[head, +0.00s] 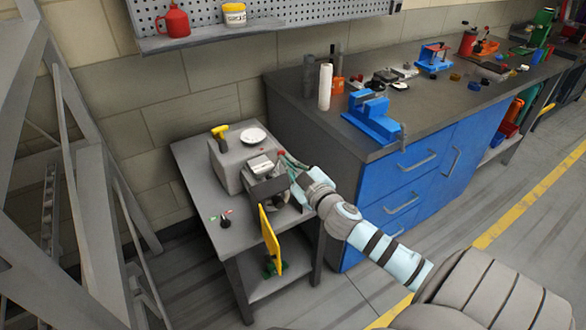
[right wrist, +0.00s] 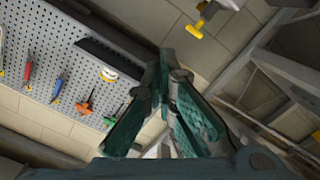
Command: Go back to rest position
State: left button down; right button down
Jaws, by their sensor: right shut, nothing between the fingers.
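My right arm reaches in from the lower right of the head view. My right gripper (head: 287,161) is at its end, over the right side of a small grey table (head: 192,158). It is beside a box-shaped device with a white top (head: 262,166), and I cannot tell whether they touch. In the right wrist view the teal fingers of the right gripper (right wrist: 167,62) are shut with nothing held. They point up toward the wall. My left gripper is not in view.
A grey block on the small table bears a yellow-handled tool (head: 219,132) and a white dish (head: 254,136). A yellow panel (head: 270,240) stands at the table's front. A blue-fronted workbench (head: 415,170) stands right. A pegboard (right wrist: 50,70) with tools hangs on the wall.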

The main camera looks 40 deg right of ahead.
jog(key=shift+s+a, duration=0.25)
jog(key=shift+s, duration=0.65)
